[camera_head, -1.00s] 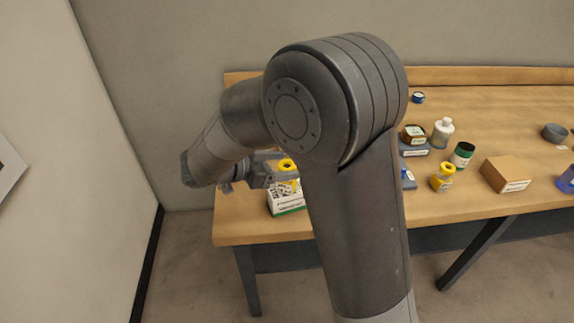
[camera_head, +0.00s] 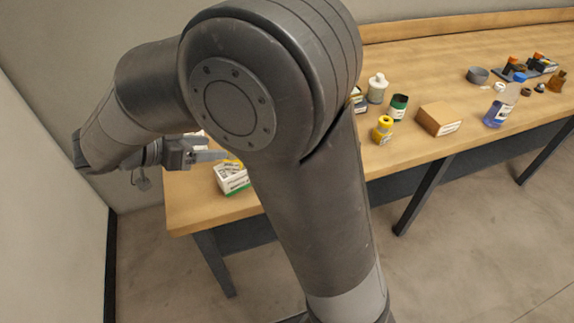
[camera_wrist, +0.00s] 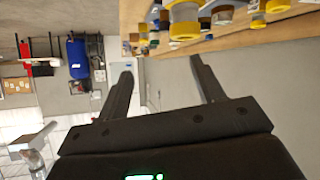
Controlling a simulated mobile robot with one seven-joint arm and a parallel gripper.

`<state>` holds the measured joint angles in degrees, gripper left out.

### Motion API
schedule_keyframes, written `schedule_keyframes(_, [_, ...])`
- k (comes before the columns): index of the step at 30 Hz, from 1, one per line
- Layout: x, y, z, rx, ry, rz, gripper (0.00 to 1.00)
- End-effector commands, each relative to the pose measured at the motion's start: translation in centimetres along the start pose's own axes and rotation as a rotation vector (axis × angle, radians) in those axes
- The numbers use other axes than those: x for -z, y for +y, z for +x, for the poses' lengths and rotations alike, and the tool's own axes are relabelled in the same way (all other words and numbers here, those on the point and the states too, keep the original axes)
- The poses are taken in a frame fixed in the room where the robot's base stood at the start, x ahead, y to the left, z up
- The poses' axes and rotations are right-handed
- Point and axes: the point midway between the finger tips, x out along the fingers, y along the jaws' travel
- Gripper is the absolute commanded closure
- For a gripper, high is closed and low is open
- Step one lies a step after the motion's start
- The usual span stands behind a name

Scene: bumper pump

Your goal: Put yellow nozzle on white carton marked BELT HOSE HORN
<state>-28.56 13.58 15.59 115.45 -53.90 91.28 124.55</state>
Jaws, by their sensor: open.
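The white carton (camera_head: 231,179) with a green lower band stands near the left front corner of the table. Its print is too small to read. A bit of the yellow nozzle (camera_head: 234,158) shows at the carton's top, mostly hidden behind my arm. My gripper (camera_head: 218,157) is level with the carton's top, to its left. In the wrist view, my gripper (camera_wrist: 161,68) is open with nothing between its fingers.
A yellow jar (camera_head: 383,131), a green-capped jar (camera_head: 398,107), a white bottle (camera_head: 377,89) and a brown box (camera_head: 439,118) stand right of my arm. A blue bottle (camera_head: 497,112) is farther right. The wall is close on the left.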

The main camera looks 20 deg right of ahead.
Motion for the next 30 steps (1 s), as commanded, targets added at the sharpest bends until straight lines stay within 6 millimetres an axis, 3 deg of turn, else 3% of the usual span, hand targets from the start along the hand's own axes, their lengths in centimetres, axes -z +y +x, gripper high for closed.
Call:
schedule_keyframes(1, [1.2,1.7,1.0,-0.014,-0.056,-0.046,0.38])
schedule_keyframes(6, [2.9,6.8,3.8,0.007,-0.269,-0.255,0.38])
schedule_keyframes(15, [3.6,14.4,6.2,0.282,-0.545,-0.524,0.38])
schedule_keyframes(24, [3.5,19.4,6.4,0.709,-0.529,-0.667,0.38])
schedule_keyframes(30, [3.7,20.9,6.1,0.882,-0.419,-0.705,0.38])
